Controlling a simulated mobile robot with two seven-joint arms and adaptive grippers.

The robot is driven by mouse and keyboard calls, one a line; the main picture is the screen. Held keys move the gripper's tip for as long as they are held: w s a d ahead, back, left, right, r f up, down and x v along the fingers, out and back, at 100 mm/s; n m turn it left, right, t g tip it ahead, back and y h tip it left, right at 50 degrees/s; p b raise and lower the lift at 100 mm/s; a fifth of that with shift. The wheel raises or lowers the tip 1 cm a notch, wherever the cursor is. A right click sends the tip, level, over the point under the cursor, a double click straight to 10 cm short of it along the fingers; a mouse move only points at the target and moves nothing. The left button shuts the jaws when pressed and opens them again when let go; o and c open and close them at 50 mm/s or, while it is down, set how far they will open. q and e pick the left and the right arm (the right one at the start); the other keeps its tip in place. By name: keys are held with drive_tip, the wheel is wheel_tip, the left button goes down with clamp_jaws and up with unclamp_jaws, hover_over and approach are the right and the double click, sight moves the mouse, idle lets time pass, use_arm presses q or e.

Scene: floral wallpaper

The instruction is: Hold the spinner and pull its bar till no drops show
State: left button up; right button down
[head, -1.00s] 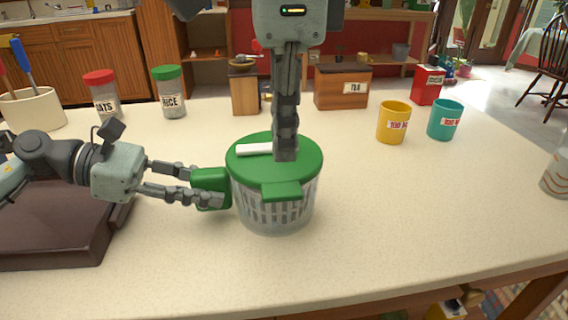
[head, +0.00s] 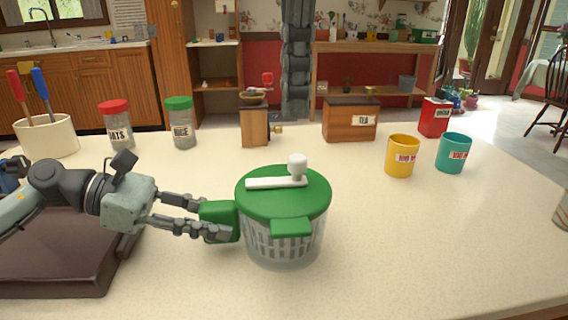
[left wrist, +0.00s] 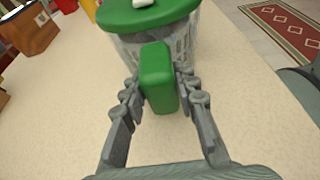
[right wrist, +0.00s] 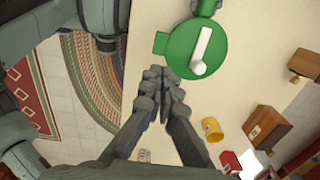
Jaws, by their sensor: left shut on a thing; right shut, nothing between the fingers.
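The spinner (head: 278,235) stands upright on the counter, a clear tub with a slotted basket and a green lid. Its white bar (head: 276,183) lies across the lid, with an upright white knob (head: 297,166) at its right end. My left gripper (head: 222,221) is shut on the green side handle at the spinner's left; the left wrist view shows this handle (left wrist: 157,75) between the fingers. My right gripper (head: 296,116) is shut and empty, raised above the lid and apart from the knob. Whether drops show inside the tub is too small to tell.
A dark brown tray-like block (head: 60,245) lies under my left arm. A yellow mug (head: 401,156) and a teal mug (head: 453,152) stand at the right. Jars, a grinder (head: 255,125) and a tea box (head: 349,120) line the back.

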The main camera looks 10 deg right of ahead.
sight(298, 156)
drive_tip(key=c, duration=1.8)
unclamp_jaws()
drive_tip(key=shift+w+m, duration=0.15)
drive_tip(key=shift+m, duration=0.15)
drive_tip(key=shift+c, duration=0.2)
drive_tip(key=o, duration=0.5)
drive_tip(key=m, duration=0.1)
drive_tip(key=w+m, duration=0.1)
drive_tip(key=m, duration=0.1)
drive_tip(key=shift+w, duration=0.1)
drive_tip(key=shift+o, duration=0.3)
drive_tip(key=w+d+m, duration=0.1)
drive_tip(key=w+m, duration=0.5)
drive_tip(key=m, duration=1)
drive_tip(key=shift+f, duration=0.2)
drive_tip(key=f+m, duration=0.1)
drive_tip(key=f, duration=0.2)
drive_tip(key=w+f+m, duration=0.1)
drive_tip(key=f+m, duration=0.1)
drive_tip(key=f, duration=0.2)
drive_tip(key=f+m, duration=0.1)
drive_tip(key=f, duration=0.2)
drive_tip(key=shift+w+d+f, duration=0.2)
drive_tip(key=shift+d+f, duration=0.2)
